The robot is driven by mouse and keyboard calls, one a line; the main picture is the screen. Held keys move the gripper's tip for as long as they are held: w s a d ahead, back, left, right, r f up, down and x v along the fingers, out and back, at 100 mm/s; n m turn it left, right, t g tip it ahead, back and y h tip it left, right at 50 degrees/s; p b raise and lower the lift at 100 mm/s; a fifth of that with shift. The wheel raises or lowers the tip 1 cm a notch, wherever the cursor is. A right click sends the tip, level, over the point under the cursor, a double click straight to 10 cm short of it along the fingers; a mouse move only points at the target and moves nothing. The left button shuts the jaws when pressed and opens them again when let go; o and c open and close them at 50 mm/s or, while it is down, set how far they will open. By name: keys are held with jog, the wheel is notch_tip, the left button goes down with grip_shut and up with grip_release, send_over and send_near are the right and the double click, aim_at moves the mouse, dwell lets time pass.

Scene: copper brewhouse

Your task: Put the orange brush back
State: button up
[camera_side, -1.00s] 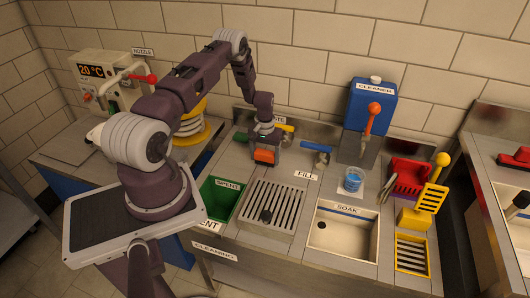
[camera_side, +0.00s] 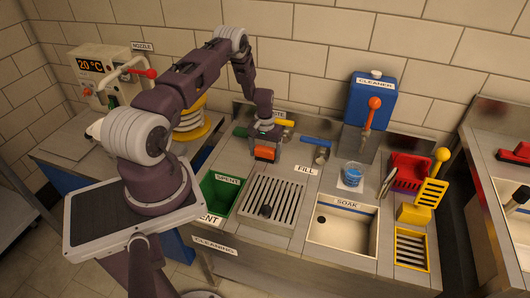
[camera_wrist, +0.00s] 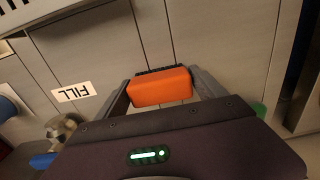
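The orange brush (camera_side: 266,153) is an orange block at the back of the counter, beside the drain grate. My gripper (camera_side: 266,145) is above it, pointing down. In the wrist view the orange brush (camera_wrist: 160,88) lies between the two fingers of my gripper (camera_wrist: 160,92), with a finger against each end. Dark bristles show along its far edge. The gripper looks shut on it. I cannot tell whether the brush touches the counter.
A slotted grate (camera_side: 272,203) and green SPENT bin (camera_side: 219,193) are in front. To the right are the SOAK basin (camera_side: 341,230), a blue cup (camera_side: 352,174), a red caddy (camera_side: 408,171) and a yellow rack (camera_side: 411,249). Blue- and yellow-handled taps stand behind the gripper.

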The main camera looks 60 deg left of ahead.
aim_at(265, 149)
dwell(0.3)
jog(key=o, duration=0.5)
jog(key=shift+c, duration=0.2)
jog(key=shift+r, duration=4)
